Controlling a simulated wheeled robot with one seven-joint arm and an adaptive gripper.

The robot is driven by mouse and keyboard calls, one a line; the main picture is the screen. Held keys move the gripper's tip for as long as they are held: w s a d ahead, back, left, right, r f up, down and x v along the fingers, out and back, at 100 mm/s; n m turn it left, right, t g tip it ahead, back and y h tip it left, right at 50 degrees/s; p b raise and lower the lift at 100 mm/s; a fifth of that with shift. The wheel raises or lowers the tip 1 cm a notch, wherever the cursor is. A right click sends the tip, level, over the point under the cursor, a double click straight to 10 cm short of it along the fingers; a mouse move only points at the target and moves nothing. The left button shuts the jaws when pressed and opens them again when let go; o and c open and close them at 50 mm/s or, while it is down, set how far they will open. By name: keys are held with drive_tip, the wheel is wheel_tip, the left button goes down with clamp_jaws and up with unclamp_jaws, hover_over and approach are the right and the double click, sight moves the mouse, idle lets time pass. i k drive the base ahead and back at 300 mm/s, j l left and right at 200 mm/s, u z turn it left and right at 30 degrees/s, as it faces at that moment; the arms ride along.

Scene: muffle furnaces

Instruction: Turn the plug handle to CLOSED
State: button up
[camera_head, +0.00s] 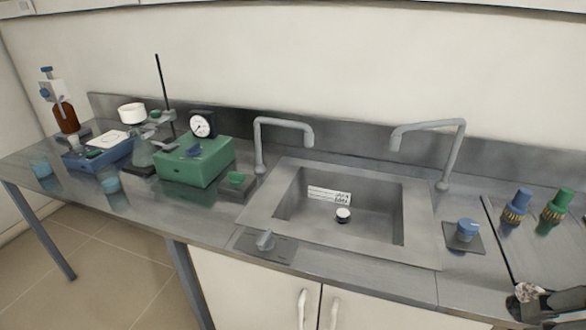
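A steel sink (262,205) is set into the bench at the middle of the view. A small round plug (343,215), white on top with a dark side, stands in the sink floor below a white label (329,195) whose print is too small to read. A grey knob-like handle (265,240) sits on a flat plate at the sink's front left corner; its markings cannot be read. A dark shape at the lower right corner looks like my gripper (525,303), far right of this handle and touching nothing I can make out. Its fingers are too unclear to judge.
Two grey taps (260,145) (452,155) rise behind the sink. A blue knob (467,229) is on a plate to its right, near blue (516,205) and green (557,206) valves. A green box (195,162) and glassware crowd the left. White cupboards (260,290) stand below.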

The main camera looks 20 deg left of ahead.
sight(266, 243)
drive_tip(key=u, duration=1.05)
drive_tip(key=i+l+u, duration=0.3)
drive_tip(key=l, duration=0.35)
drive_tip(key=i+l+u, duration=0.15)
drive_tip(key=l, duration=0.2)
